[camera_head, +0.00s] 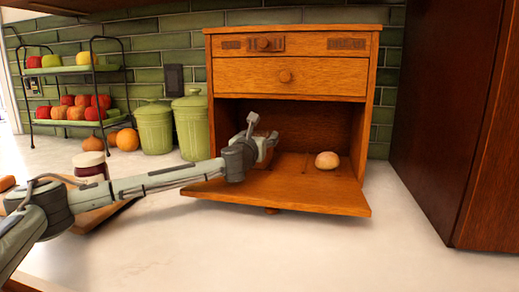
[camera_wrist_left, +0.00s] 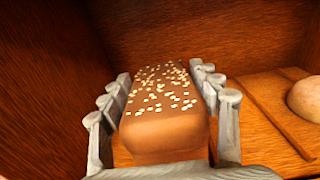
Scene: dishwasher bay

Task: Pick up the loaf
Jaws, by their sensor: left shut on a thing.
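The loaf is a brown, seed-topped block inside the wooden bread box. It fills the middle of the left wrist view (camera_wrist_left: 160,100). In the head view only a small part of the loaf (camera_head: 268,143) shows behind the gripper. My left gripper (camera_head: 258,135) reaches into the box opening from the left. In the left wrist view its fingers (camera_wrist_left: 163,95) stand on both sides of the loaf and are shut on it. I cannot tell whether the loaf touches the box floor. My right gripper is not in view.
The bread box (camera_head: 290,75) has its front flap (camera_head: 310,197) folded down. A round bun (camera_head: 327,160) sits right of the loaf. Green canisters (camera_head: 192,125) and a fruit rack (camera_head: 75,68) stand left. A dark cabinet (camera_head: 455,110) stands right. The front counter (camera_head: 330,255) is clear.

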